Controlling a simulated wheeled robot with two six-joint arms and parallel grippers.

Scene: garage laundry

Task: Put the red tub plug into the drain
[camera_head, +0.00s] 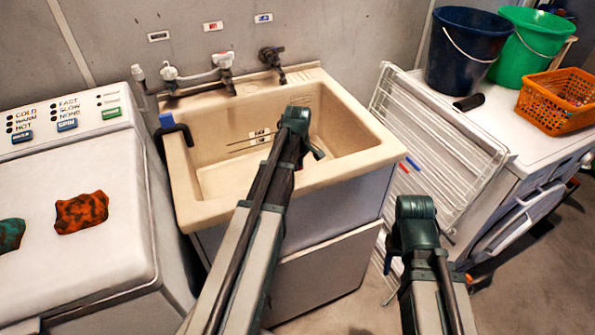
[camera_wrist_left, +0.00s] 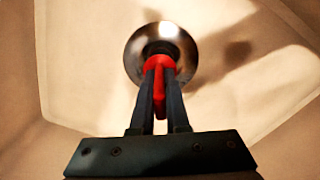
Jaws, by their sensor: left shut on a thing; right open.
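The red tub plug (camera_wrist_left: 159,80) is held between the two fingers of my left gripper (camera_wrist_left: 160,85) in the left wrist view. The metal drain ring (camera_wrist_left: 134,55) lies just beyond the plug, with its dark opening partly covered by the plug. I cannot tell whether the plug touches the drain.
A washing machine (camera_head: 60,245) with two cloths stands left of the sink. A folded white drying rack (camera_head: 440,165) leans at right, beside a white machine bearing two buckets (camera_head: 465,50) and an orange basket (camera_head: 557,100). Taps (camera_head: 222,68) stand along the sink's back.

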